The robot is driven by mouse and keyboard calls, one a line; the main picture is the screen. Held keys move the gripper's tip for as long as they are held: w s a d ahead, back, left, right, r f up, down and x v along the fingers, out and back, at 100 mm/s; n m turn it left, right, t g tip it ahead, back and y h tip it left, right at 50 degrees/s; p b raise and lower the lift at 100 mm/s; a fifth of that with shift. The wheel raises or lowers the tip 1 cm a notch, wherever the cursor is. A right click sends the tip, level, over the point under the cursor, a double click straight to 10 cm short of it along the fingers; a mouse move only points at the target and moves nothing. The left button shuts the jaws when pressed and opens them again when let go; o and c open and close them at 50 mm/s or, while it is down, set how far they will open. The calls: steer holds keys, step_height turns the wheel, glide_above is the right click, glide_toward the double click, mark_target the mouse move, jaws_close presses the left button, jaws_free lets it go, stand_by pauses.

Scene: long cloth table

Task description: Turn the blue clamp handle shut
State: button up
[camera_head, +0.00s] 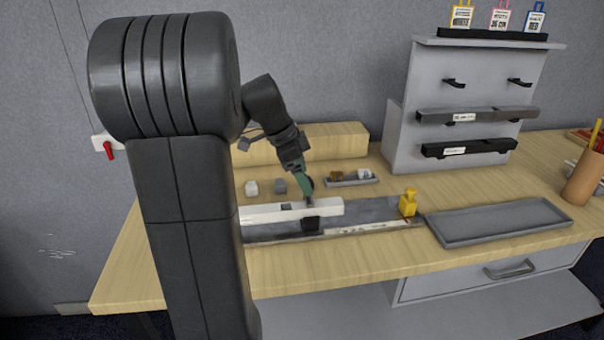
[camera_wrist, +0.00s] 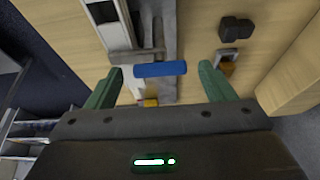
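The blue clamp handle (camera_wrist: 160,70) is a short blue bar lying crosswise in the wrist view, over a grey rail. My gripper (camera_wrist: 161,67) is open, with one green fingertip to the left of the handle and one to the right. A gap shows on both sides, so the fingers are not shut on it. In the head view my gripper (camera_head: 306,190) points down just above the white bar (camera_head: 262,214) and a dark block (camera_head: 311,224) at its front. The handle cannot be made out there. The rest of the clamp is mostly hidden.
A yellow piece (camera_head: 408,204) stands at the fixture's right end. An empty grey tray (camera_head: 497,222) lies further right. A small tray (camera_head: 351,181) and two small blocks (camera_head: 265,187) sit behind. A rack (camera_head: 462,110) with dark bars stands at the back right.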

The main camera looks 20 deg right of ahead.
steer(key=p+v, duration=0.1)
steer(key=v, duration=1.2)
steer(key=shift+r, duration=0.35)
steer(key=shift+a, duration=0.1)
steer(key=b+x, duration=0.1)
steer(key=x, duration=1.3)
steer(key=shift+a+r, duration=0.1)
